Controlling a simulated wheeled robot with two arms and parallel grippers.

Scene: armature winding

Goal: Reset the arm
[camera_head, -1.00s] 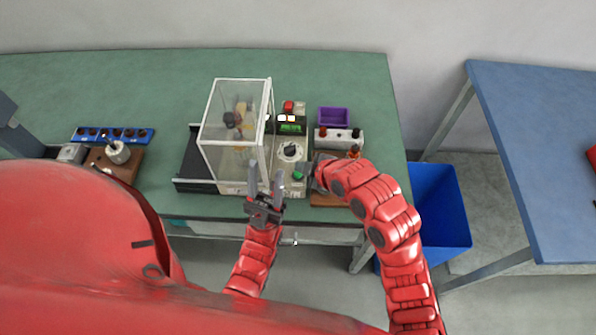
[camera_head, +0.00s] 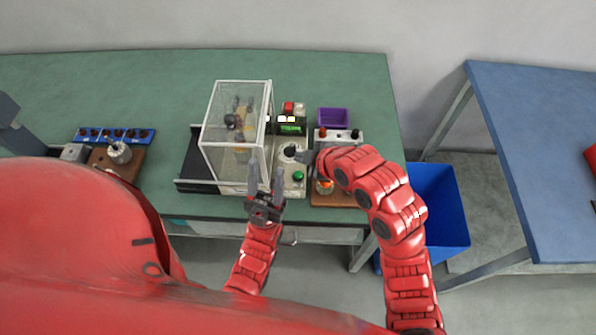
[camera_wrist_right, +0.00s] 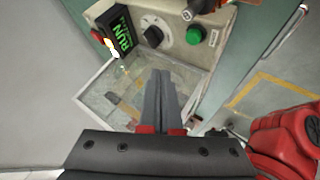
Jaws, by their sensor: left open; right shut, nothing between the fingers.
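The winding machine has a clear guard box (camera_head: 228,125) with a white frame, standing shut over the winding parts. Right of it is a beige control panel with a lit green display (camera_head: 291,128), a black dial knob (camera_head: 290,151) and a green button (camera_head: 298,176). The wrist view shows the display (camera_wrist_right: 122,35) reading RUN, the knob (camera_wrist_right: 152,37) and the green button (camera_wrist_right: 194,36). My right gripper (camera_head: 301,156) is shut and empty beside the knob; its fingers (camera_wrist_right: 160,75) point toward it, contact unclear. My left gripper (camera_head: 265,180) is open and empty in front of the guard.
A wooden board (camera_head: 335,199) with a copper-coloured part (camera_head: 325,186) lies under my right arm. A purple bin (camera_head: 333,118) and a white block (camera_head: 350,137) with red and black knobs stand behind. A blue rack (camera_head: 115,134) is at left. A blue bin (camera_head: 440,205) stands on the floor.

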